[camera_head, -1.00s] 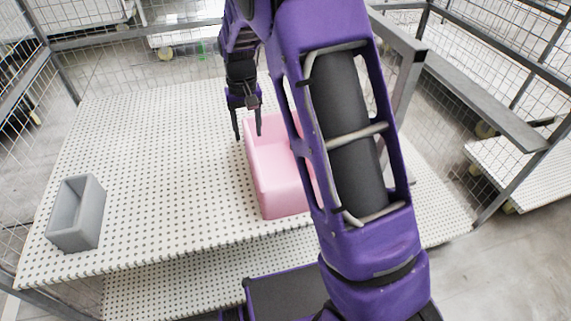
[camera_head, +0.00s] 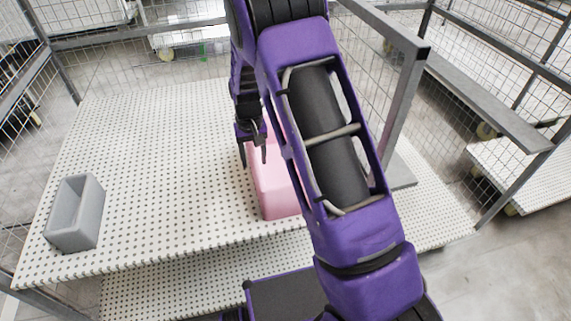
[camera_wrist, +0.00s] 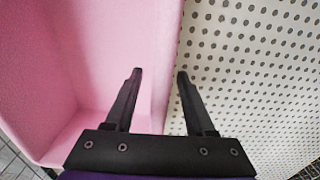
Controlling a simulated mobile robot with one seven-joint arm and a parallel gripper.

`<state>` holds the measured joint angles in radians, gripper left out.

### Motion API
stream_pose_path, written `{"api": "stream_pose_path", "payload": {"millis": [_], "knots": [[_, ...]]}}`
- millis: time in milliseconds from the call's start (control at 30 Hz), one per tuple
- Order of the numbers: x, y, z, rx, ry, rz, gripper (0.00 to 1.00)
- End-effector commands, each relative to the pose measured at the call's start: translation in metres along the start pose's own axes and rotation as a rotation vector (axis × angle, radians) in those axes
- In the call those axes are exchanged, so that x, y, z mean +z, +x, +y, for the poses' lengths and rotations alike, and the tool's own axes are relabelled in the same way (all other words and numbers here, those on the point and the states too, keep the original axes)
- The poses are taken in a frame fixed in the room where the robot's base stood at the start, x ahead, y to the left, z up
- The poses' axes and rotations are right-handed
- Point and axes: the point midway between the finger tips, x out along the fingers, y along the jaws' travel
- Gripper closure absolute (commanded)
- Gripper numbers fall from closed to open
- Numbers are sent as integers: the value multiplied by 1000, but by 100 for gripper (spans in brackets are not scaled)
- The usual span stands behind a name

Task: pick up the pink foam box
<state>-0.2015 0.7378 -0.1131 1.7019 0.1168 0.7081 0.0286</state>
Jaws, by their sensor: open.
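The pink foam box (camera_head: 275,190) stands on the white perforated shelf, partly hidden behind my arm in the head view. In the wrist view the pink box (camera_wrist: 85,60) fills the left side, showing its open inside and its right wall. My gripper (camera_head: 254,160) is open over the box's left wall in the head view. In the wrist view its fingers (camera_wrist: 160,73) sit on either side of that wall, one over the inside of the box and one over the shelf. I cannot tell whether a finger touches the wall.
A grey open box (camera_head: 75,212) stands at the left front of the perforated shelf (camera_head: 165,160). The shelf between the two boxes is bare. A grey metal post (camera_head: 403,100) rises to the right of my arm, and wire mesh surrounds the shelf.

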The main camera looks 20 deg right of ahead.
Motion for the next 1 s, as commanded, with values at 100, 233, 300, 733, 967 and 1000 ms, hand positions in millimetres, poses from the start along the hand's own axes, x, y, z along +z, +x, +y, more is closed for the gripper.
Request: {"api": "stream_pose_path", "payload": {"millis": [100,233,300,733,967,1000], "knots": [[0,0,0,0,0,0,49],[0,-1,0,0,0,0,72],[0,-1,0,0,0,0,85],[0,-1,0,0,0,0,100],[0,-1,0,0,0,0,100],[0,-1,0,0,0,0,100]]}}
